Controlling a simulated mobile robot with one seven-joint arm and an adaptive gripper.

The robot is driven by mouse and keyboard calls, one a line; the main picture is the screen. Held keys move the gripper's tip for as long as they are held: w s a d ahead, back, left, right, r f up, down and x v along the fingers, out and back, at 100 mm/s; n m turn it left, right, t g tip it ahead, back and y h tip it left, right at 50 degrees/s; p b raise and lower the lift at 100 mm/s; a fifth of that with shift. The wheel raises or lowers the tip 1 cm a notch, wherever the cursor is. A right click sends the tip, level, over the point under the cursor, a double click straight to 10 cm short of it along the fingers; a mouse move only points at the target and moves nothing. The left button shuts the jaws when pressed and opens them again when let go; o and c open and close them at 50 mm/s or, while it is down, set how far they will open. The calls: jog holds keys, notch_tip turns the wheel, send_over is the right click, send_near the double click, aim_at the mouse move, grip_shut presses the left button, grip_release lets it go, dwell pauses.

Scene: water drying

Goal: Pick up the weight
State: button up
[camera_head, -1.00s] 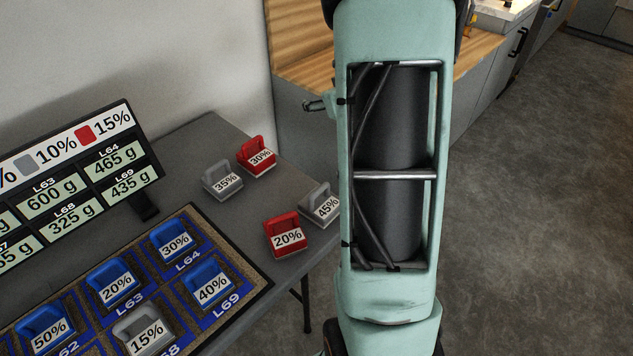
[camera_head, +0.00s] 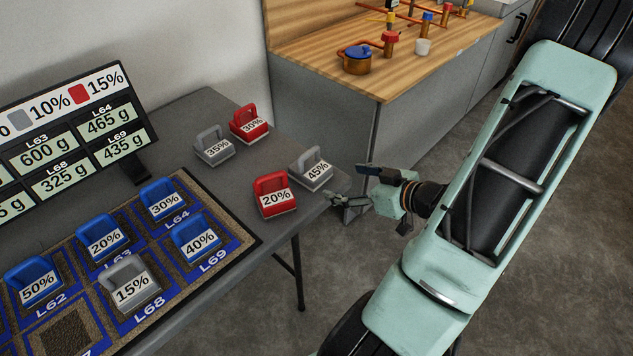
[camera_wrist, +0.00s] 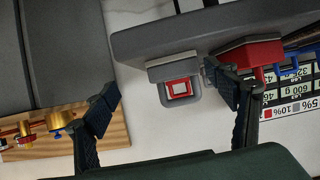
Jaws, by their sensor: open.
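Several weights with handles and percent labels stand on the grey table. A grey 45% weight (camera_head: 311,170) stands at its right edge, beside a red 20% weight (camera_head: 273,195). A red 30% weight (camera_head: 249,124) and a grey 35% weight (camera_head: 213,147) stand farther back. My gripper (camera_head: 342,203) is open and empty, just off the table's right edge, close to the 45% weight and not touching it. In the wrist view, a grey weight (camera_wrist: 164,73) shows between the spread fingers (camera_wrist: 162,88), with a red weight (camera_wrist: 252,54) behind the right finger.
A dark mat (camera_head: 258,243) holds blue weights and a grey 15% weight (camera_head: 131,285). A display board (camera_head: 75,135) stands behind it. A wooden counter (camera_head: 375,75) with a pot (camera_head: 357,61) is at the back. Open floor lies right of the table.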

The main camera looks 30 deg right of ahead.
aim_at(310, 166)
jog(key=shift+a+r+n+y, duration=0.15)
jog(key=shift+a+r+y, duration=0.2)
jog(key=shift+a, duration=0.2)
jog(key=shift+a+r+n+y, duration=0.15)
jog(key=shift+a+r+y, duration=0.1)
jog(key=shift+a+r, duration=0.25)
jog(key=shift+t, duration=0.3)
jog(key=b+x, duration=0.1)
jog(key=x, duration=0.4)
jog(key=shift+w+a+f+b, duration=0.15)
jog(key=shift+w+a+b, duration=0.15)
jog(key=shift+w, duration=0.7)
jog(key=shift+w+a+f+b, duration=0.1)
jog(key=shift+w+a+b, duration=0.15)
jog(key=shift+w, duration=0.7)
jog(key=shift+w+a+f+b, duration=0.15)
jog(key=shift+w+a+b, duration=0.15)
jog(key=shift+w, duration=0.7)
jog(key=shift+c, duration=0.3)
jog(key=shift+r, duration=0.1)
jog(key=c, duration=1.5)
